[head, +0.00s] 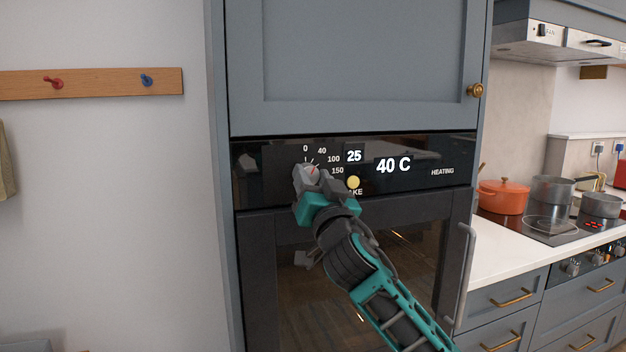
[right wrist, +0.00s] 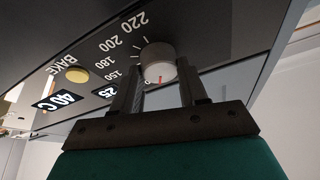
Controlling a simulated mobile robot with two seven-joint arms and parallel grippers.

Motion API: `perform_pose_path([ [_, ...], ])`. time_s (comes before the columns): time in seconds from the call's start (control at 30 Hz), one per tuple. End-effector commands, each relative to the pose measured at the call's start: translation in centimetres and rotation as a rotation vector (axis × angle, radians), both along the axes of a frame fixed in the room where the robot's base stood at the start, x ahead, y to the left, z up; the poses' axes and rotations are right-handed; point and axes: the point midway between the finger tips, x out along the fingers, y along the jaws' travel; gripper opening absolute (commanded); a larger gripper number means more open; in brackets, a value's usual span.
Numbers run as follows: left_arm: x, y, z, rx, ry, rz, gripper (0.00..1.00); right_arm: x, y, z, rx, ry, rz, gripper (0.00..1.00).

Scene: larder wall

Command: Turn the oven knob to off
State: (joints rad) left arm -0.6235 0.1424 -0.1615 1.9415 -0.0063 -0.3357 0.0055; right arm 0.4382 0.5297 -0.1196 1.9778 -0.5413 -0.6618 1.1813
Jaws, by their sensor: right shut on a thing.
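The oven knob (head: 313,171) is a round grey dial with a red mark, on the black oven panel (head: 255,163). Its printed scale reads 0, 40, 100, 150 in the head view. The red mark slants to the upper right, roughly toward 40; its exact setting is hard to tell. My right gripper (head: 310,180) is shut on the knob, partly hiding it. In the right wrist view, its two fingers stand on either side of the knob (right wrist: 158,61), and 180, 200 and 220 also show. My left gripper is not in view.
Displays show 25 (head: 354,155) and 40 C (head: 393,165), with HEATING lit. A yellow BAKE button (head: 353,182) sits right of the knob. Below is the oven door with a vertical handle (head: 466,275). An orange pot (head: 502,196) stands on the hob at right.

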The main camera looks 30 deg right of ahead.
Motion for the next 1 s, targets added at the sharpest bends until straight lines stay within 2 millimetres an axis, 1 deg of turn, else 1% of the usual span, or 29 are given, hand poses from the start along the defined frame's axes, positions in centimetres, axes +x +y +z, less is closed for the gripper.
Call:
perform_pose_path([
  [0.4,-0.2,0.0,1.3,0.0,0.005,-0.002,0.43,0.0,-0.1,0.1,-0.256,0.064,0.001,0.12],
  [0.6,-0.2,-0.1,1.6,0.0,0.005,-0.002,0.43,0.0,-0.1,0.0,-0.376,0.093,0.002,0.12],
  [0.8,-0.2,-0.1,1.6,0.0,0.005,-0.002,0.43,0.0,-0.1,0.0,-0.453,0.111,0.002,0.12],
  [1.0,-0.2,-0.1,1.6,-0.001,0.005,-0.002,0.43,0.0,-0.1,0.0,-0.486,0.119,0.001,0.12],
])
